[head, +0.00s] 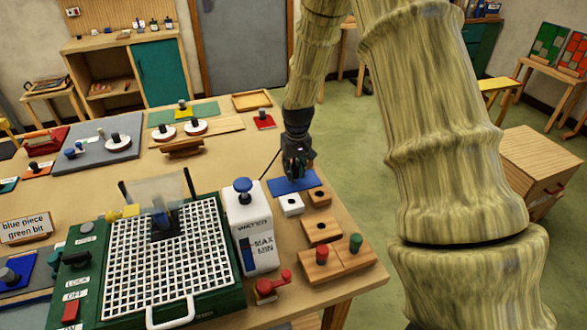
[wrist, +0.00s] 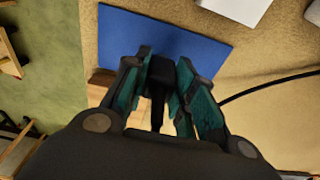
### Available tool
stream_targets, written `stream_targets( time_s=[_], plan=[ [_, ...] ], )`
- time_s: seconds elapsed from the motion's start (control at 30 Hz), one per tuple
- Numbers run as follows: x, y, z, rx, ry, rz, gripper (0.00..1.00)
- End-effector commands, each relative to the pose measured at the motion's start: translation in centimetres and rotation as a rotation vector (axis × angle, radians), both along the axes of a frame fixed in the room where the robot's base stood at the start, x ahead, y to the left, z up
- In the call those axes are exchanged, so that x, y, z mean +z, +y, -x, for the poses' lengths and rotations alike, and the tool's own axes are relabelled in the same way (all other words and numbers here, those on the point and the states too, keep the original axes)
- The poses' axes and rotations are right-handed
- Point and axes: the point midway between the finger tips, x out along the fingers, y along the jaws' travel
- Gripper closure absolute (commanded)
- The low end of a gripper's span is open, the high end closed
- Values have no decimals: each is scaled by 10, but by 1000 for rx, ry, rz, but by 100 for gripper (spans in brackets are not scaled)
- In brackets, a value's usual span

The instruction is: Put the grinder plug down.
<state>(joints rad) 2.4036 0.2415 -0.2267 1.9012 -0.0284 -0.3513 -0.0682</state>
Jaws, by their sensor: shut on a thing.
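My gripper (head: 297,166) is shut on the grinder plug, a small black body (wrist: 160,72) between the teal-lined fingers in the wrist view. In the head view the fingers hide most of the plug. A flat blue mat (head: 281,187) lies under and in front of my gripper near the table's right edge; it also shows in the wrist view (wrist: 185,42). A thin black cord (wrist: 268,87) runs off to the right in the wrist view. I cannot tell whether the plug touches the mat.
The grinder (head: 170,262) with its white grid top stands at the front left. A white water tank (head: 247,225) with a blue knob is beside it. Wooden blocks (head: 325,232) and a white socket block (head: 291,204) sit in front of the mat. A red tile (head: 264,122) lies behind.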

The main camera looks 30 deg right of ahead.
Motion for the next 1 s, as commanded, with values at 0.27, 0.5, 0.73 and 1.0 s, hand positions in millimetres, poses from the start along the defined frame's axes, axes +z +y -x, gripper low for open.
stream_targets(
  time_s=[0.27,0.5,0.73,1.0],
  plan=[
    [-1,0,0,0,0,0,52],
    [2,0,0,0,-1,0,52],
    [19,0,1,0,-2,0,52],
    [55,1,5,0,-3,1,52]
  ],
)
